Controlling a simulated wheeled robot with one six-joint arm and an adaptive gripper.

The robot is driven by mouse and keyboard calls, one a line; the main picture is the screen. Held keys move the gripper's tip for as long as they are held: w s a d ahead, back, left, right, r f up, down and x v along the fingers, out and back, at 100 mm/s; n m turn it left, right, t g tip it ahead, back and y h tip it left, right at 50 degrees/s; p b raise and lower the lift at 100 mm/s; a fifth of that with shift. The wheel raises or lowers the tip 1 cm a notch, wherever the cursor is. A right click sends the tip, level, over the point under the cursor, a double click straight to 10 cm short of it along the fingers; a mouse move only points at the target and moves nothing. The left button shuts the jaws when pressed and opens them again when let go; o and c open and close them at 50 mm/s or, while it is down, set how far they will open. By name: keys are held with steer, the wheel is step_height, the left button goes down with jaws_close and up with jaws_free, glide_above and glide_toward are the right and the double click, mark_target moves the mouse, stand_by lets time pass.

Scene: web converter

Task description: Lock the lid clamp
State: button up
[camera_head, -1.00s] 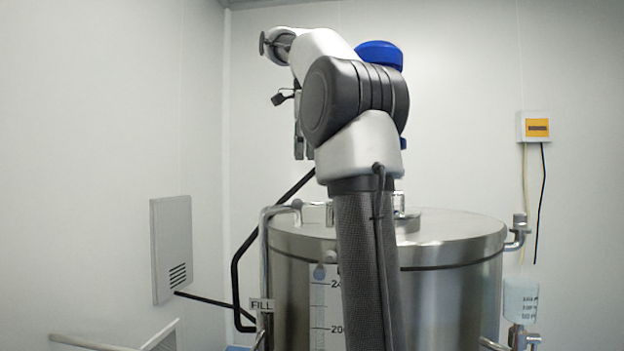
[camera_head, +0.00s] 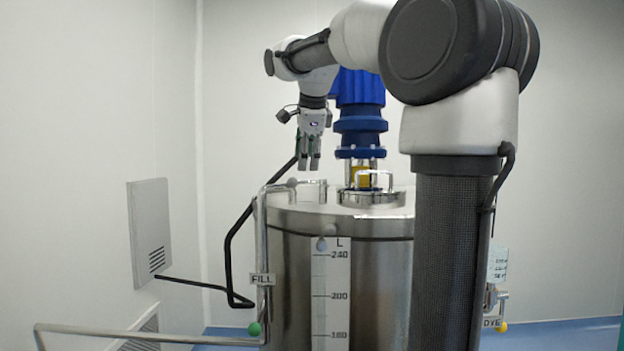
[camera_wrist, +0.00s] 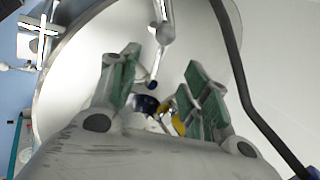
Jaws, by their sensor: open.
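The steel tank (camera_head: 300,270) has a round lid (camera_head: 320,212) on top. My gripper (camera_head: 308,166) points down just above the left part of the lid, its fingers apart. In the wrist view, the green-padded fingers of my gripper (camera_wrist: 161,75) are open with nothing held. A metal rod with a dark blue tip (camera_wrist: 153,85) shows between and beyond the fingertips; I cannot tell whether it is part of the lid clamp. A short steel fitting (camera_head: 311,191) stands on the lid below my gripper. I cannot clearly pick out the clamp or its lock state.
A blue motor (camera_head: 360,110) stands over the lid, right of my gripper, with a white handle (camera_head: 375,174) beside its base. A fill pipe (camera_head: 262,235) bends over the lid's left edge. A black hose (camera_head: 228,250) hangs at the left. My arm hides the tank's right side.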

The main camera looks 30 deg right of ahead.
mark_target(306, 182)
steer(key=x, duration=0.7)
steer(key=shift+f, duration=0.1)
jaws_close()
